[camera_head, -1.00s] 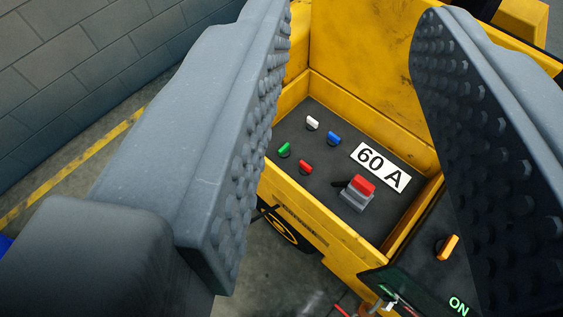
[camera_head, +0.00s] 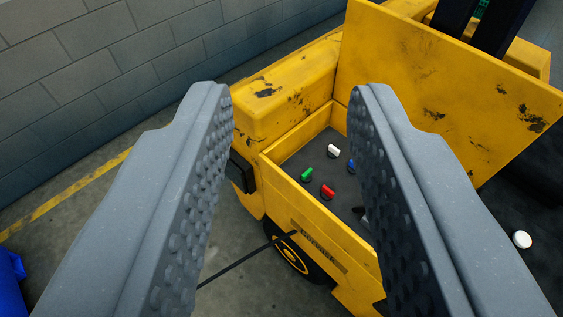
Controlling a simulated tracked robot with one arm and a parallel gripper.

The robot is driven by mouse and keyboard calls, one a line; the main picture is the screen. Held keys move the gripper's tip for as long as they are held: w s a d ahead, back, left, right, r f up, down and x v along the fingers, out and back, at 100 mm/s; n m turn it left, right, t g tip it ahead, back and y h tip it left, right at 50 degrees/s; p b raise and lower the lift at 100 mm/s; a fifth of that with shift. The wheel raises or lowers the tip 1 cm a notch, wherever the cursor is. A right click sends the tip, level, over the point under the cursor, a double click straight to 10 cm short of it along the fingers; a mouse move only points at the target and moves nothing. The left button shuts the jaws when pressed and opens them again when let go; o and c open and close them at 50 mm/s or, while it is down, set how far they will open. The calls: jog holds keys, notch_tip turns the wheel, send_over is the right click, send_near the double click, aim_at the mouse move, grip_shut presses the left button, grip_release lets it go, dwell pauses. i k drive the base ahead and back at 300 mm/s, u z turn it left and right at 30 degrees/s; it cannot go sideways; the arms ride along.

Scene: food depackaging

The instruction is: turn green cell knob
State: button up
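The green knob (camera_head: 307,174) is on the dark panel inside the yellow compartment, near its left wall. A white knob (camera_head: 333,151) is above and right of it, a red knob (camera_head: 327,191) is below right, and a blue knob (camera_head: 351,166) is partly hidden by the right finger. My gripper (camera_head: 292,95) is open and empty. Its two grey studded fingers stand apart, with the green knob showing between them, apart from both. The right finger hides the right part of the panel.
The yellow compartment wall (camera_head: 318,222) stands in front of the knobs, and a raised yellow lid (camera_head: 455,95) stands behind them. A grey block wall (camera_head: 120,75) is at the left. A white round knob (camera_head: 522,240) is at the right.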

aim_at(306, 177)
jog(key=u, duration=0.2)
jog(key=i, duration=1)
jog(key=z, duration=0.5)
